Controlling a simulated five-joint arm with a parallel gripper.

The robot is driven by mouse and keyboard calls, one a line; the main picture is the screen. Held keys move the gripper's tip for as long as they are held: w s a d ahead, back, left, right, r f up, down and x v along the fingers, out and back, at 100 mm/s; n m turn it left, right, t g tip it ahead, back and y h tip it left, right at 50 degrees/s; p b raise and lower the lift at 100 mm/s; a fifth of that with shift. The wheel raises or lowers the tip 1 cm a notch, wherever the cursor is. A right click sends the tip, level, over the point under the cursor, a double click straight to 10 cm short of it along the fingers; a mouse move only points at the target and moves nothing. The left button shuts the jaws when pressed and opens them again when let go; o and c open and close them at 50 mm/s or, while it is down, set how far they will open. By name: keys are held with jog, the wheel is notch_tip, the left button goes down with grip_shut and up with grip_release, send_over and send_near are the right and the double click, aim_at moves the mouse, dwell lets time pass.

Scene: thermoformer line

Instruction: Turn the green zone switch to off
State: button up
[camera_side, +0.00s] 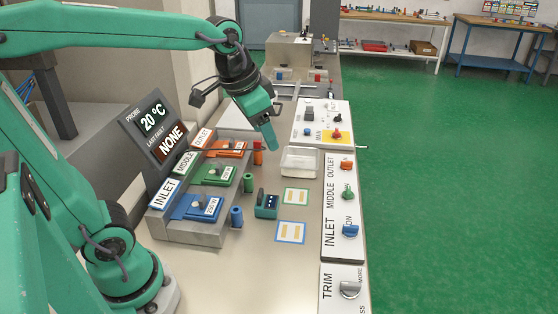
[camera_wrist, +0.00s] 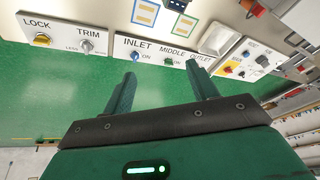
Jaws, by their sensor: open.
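The green zone switch (camera_side: 348,192) is a small knob beside the word MIDDLE on the white zone panel (camera_side: 330,240). It sits between the orange outlet knob (camera_side: 347,165) and the blue inlet knob (camera_side: 350,230). Its exact pointer position is too small to read. In the wrist view the green switch (camera_wrist: 168,61) shows beyond and between my fingertips, with the blue knob (camera_wrist: 136,57) to its left. My gripper (camera_side: 272,143) is empty and above the bench, left of the panel. Its fingers are apart in the wrist view (camera_wrist: 163,76), clear of the knobs.
Left stand a display (camera_side: 155,130) reading 20 °C and NONE, and blue, green and orange zone blocks (camera_side: 213,172). A clear tray (camera_side: 300,161) lies beside the panel. The trim knob (camera_side: 349,289) is nearer, a yellow-marked panel (camera_side: 336,134) farther. Open green floor lies right.

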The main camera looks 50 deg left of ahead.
jog(key=w+f+m+g, duration=0.1)
jog(key=w+m, duration=0.1)
jog(key=w, duration=0.7)
jog(key=m+g, duration=0.3)
jog(key=m, duration=0.2)
send_over(349, 189)
notch_tip(349, 189, down, 17)
jog(key=shift+r, duration=0.15)
jog(key=shift+s+f, duration=0.1)
jog(key=shift+f, duration=3.8)
jog(key=c, duration=1)
